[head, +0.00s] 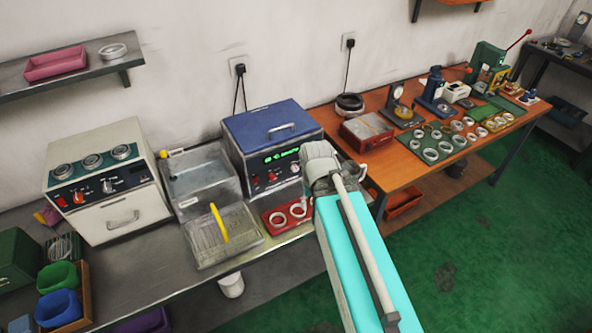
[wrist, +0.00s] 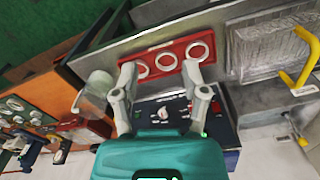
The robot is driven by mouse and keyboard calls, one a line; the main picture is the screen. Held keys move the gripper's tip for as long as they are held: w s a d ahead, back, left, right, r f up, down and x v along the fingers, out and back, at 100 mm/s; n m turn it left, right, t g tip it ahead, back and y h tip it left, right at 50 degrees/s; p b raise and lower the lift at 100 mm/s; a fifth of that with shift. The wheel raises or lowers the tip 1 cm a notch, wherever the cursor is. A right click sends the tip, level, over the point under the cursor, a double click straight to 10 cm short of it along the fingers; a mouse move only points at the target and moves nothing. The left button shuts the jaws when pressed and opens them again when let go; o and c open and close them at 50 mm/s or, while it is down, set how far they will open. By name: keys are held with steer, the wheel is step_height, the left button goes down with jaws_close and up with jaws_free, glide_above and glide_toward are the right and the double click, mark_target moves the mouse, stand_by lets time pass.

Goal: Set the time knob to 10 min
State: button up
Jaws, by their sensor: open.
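A blue-lidded machine (head: 272,135) stands on the grey bench, with a green-lit display (head: 282,155) reading roughly "60 °C Standby". Its front panel carries a knob (head: 271,177), a second control at the right (head: 294,168) and a red switch (head: 255,180). In the wrist view, the dark panel (wrist: 150,108) and a white knob (wrist: 165,113) lie beyond my fingers. Labels and pointer settings are too small to read, so I cannot tell which knob is time. My gripper (head: 318,165) is at the panel's right; its fingers (wrist: 158,74) are apart and empty.
A red tray with rings (head: 285,216) lies before the machine. A sink-like tank (head: 200,178) and a draining rack with a yellow handle (head: 222,235) stand left of it. A white oven with knobs (head: 108,185) is farther left. An orange table (head: 395,165) adjoins right.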

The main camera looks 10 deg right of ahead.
steer(key=shift+o, duration=1.2)
steer(key=shift+f, duration=0.1)
steer(key=n+t+y+b, duration=0.4)
steer(key=t+b, duration=0.9)
steer(key=b, duration=0.9)
glide_toward(295, 170)
steer(key=s, duration=0.1)
steer(key=s+r+h, duration=0.1)
steer(key=s, duration=0.1)
steer(key=shift+s+r+n, duration=0.25)
steer(key=shift+r+n, duration=0.05)
steer(key=b+x, duration=0.2)
steer(key=x, duration=0.5)
steer(key=b+x, duration=0.3)
steer(key=x, duration=0.3)
steer(key=shift+w+d, duration=0.15)
steer(key=shift+w, duration=0.3)
jaws_close()
